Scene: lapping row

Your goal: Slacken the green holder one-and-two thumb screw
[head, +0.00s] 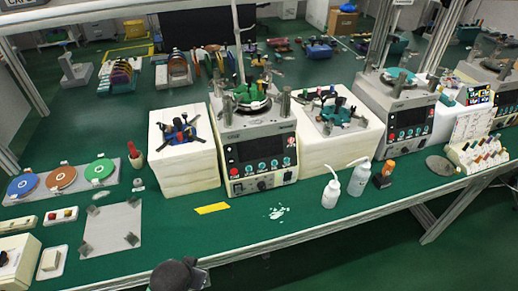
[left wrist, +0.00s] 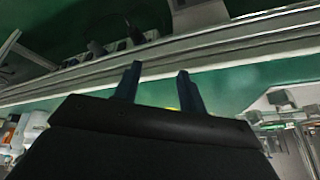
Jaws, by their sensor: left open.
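A green holder (head: 248,97) sits on top of the left lapping machine (head: 257,150) in the head view. Small dark and metal parts crowd around it, and I cannot make out its numbered thumb screws. My left gripper (left wrist: 159,72) shows in the left wrist view with its two dark fingers apart and nothing between them. It points toward the bench's pale front rail, away from the holder. The holder is not in the left wrist view. A dark part of my arm shows at the bottom edge of the head view. My right gripper is not in view.
White blocks (head: 182,165) flank the machine, the left one bearing a blue fixture (head: 179,131). Two white bottles (head: 331,192) stand right of the machine near the front.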

